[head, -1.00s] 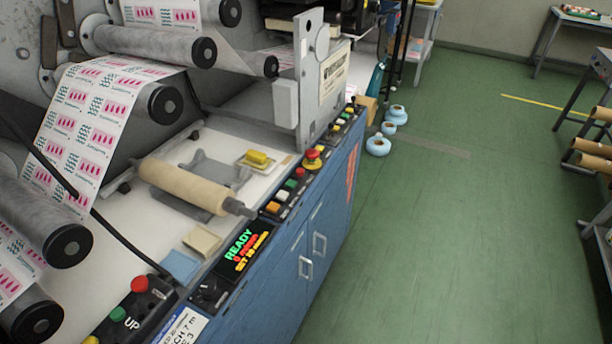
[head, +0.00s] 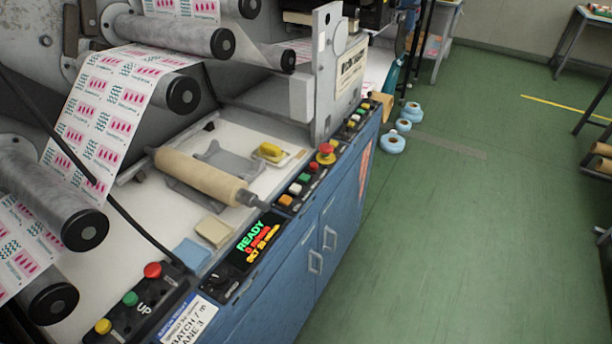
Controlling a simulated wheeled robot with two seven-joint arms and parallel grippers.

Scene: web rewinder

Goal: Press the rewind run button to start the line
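The blue rewinder cabinet (head: 270,285) carries button rows along its front top edge. Another panel at the lower left has red (head: 152,270), green (head: 130,298) and yellow (head: 103,326) buttons, marked UP. I cannot read which button is rewind run. Neither gripper is in view.
A cardboard-coloured roll (head: 200,177) lies on the white machine bed. Printed web (head: 100,125) runs over grey rollers at the left. Blue rolls (head: 391,144) sit on the floor beyond the cabinet. The green floor (head: 450,250) at the right is clear.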

